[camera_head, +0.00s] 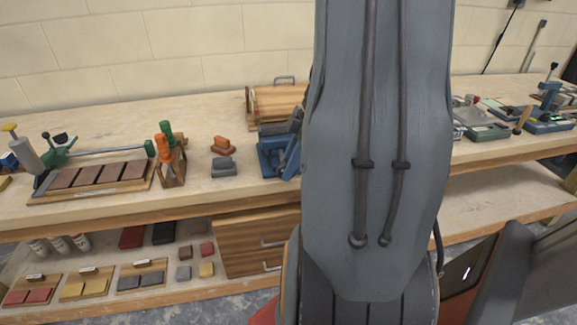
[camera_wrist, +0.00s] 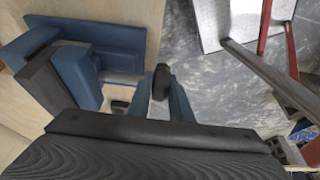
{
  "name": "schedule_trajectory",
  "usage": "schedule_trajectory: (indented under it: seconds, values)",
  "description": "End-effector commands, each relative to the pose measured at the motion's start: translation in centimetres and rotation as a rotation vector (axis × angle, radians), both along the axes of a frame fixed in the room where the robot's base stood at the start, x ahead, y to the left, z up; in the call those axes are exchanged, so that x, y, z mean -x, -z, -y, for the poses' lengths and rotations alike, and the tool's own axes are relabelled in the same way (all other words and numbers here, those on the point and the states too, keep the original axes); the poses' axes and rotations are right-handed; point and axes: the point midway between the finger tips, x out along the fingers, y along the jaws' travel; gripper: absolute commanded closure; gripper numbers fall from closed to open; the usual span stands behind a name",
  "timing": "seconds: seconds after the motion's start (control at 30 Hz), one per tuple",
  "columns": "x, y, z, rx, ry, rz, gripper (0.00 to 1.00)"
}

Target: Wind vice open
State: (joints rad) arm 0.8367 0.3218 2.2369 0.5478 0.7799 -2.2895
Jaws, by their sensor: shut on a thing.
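The blue vice (camera_wrist: 105,60) with its dark grey jaw block fills the upper left of the wrist view. In the head view the vice (camera_head: 272,150) stands at the bench's front edge, partly hidden behind my arm. In the wrist view my gripper (camera_wrist: 161,92) is shut on a dark knob-like end (camera_wrist: 161,78), which appears to be the vice handle. The rest of the handle and the vice's screw are hidden, and I cannot tell how far apart the jaws are.
The wooden bench (camera_head: 100,207) runs along a block wall. My arm hides the middle.

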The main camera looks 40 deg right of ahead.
Motion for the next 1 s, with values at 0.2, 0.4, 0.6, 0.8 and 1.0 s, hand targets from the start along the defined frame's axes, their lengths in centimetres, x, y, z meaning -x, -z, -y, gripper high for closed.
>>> schedule_trajectory:
  seconds: [0.2, 0.4, 0.6, 0.8, 1.0]
  values:
    - [0.08, -0.11, -0.12, 0.021, -0.003, -0.015, 1.0]
    - [0.02, -0.27, -0.33, 0.095, -0.006, -0.061, 1.0]
    - [-0.08, -0.39, -0.46, 0.208, -0.009, -0.128, 1.0]
    - [-0.28, -0.29, -0.63, 0.336, -0.012, -0.203, 1.0]
    - [-0.48, -0.11, -0.79, 0.461, -0.011, -0.279, 1.0]
